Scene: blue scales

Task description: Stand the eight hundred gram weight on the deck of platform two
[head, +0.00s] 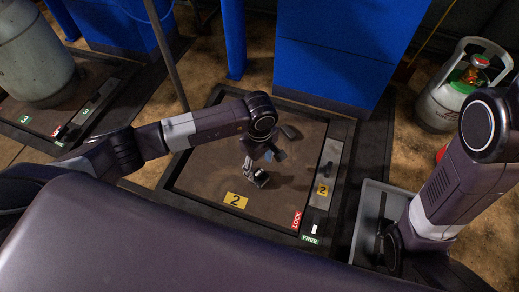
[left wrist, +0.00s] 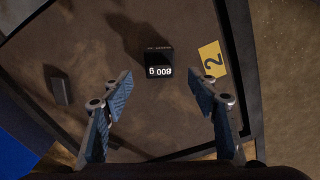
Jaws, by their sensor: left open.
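The black 800 gram weight (left wrist: 160,58) rests on the brown deck of platform two (head: 205,170), inside the yellow 2 plate (head: 236,200). Its white "800 g" label appears upside down in the left wrist view. My left gripper (left wrist: 163,92) is open and empty, its blue-padded fingers on either side below the weight in that view, with the weight apart from them. In the head view this gripper (head: 262,165) hangs over the deck, and I cannot clearly separate the weight from the fingers there. My right arm comes in at the right, but its gripper is not visible.
A small dark block (left wrist: 62,88) stands on the deck farther in. A LOCK/FREE lever panel (head: 325,170) borders the deck's right. A grey tray (head: 366,205) lies right of it. A blue column (head: 340,50) rises behind; a gas cylinder (head: 440,105) stands at right.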

